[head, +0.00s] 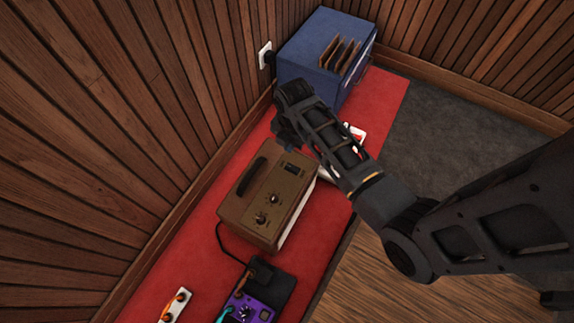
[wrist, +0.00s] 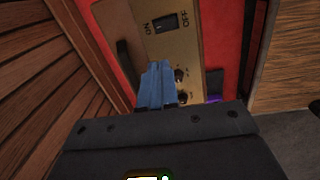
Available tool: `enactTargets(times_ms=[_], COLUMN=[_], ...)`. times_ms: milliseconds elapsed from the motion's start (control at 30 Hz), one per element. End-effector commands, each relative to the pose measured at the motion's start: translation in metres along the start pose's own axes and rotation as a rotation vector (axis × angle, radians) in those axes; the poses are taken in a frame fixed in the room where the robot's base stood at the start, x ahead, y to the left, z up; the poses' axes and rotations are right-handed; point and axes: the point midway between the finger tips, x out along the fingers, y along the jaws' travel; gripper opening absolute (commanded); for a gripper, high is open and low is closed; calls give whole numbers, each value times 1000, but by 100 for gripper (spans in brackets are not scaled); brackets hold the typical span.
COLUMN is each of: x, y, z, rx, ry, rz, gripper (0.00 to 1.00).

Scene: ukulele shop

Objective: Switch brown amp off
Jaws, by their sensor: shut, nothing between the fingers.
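The brown amp (head: 240,205) stands on a red mat by the wood-panelled wall, with a black handle and two knobs on its top. It also shows in the wrist view (wrist: 140,12). Its dark rocker switch (head: 291,169) sits at the far end of the top. In the wrist view the switch (wrist: 165,23) lies between the ON and OFF labels; I cannot tell which side is pressed. My gripper (head: 283,136) is shut and empty, above the amp's far end. Its blue fingers (wrist: 157,85) cover part of the panel in the wrist view. Contact is not visible.
A blue cabinet (head: 312,50) with brown dividers stands behind, beside a wall outlet (head: 265,55). A red and white object is partly hidden behind my arm. A purple pedal (head: 249,309) and a white item (head: 176,304) lie in front. The red mat (head: 385,95) is clear at back right.

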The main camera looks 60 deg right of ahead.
Motion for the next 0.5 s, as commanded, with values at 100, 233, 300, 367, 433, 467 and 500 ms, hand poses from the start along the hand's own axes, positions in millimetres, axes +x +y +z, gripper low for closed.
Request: enactTargets(times_ms=[100, 233, 300, 367, 433, 467, 500], x=[2, 1, 0, 0, 0, 0, 0], y=[6, 8, 8, 8, 8, 8, 8], z=[13, 18, 18, 18, 18, 18, 18], rx=[-51, -78, -82, -82, -82, -82, -82], ry=[14, 23, 25, 25, 25, 24, 24], rz=[-39, -59, -62, -62, -62, -62, -61], gripper=[0, 0, 0, 0, 0, 0, 0])
